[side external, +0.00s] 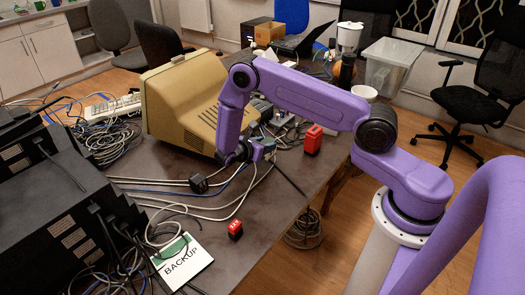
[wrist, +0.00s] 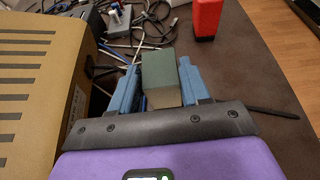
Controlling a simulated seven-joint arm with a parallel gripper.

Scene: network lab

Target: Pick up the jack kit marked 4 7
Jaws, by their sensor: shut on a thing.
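My gripper (wrist: 158,80) has blue fingers on both sides of a grey-green box (wrist: 160,72) and is shut on it. No marking can be read on the box, so I cannot tell whether it is the jack kit marked 4 7. In the side view my gripper (side external: 247,154) is low over the table, just right of the beige monitor, and the held box cannot be made out there. A red box (side external: 313,140) stands apart to the right; it also shows in the wrist view (wrist: 207,18).
The beige monitor (side external: 183,100) stands close by my gripper; its side fills the left of the wrist view (wrist: 40,75). Cables (side external: 215,205) run across the table. Black equipment (side external: 65,215) and a BACKUP card (side external: 183,262) are at the left and front. The table's right edge is near.

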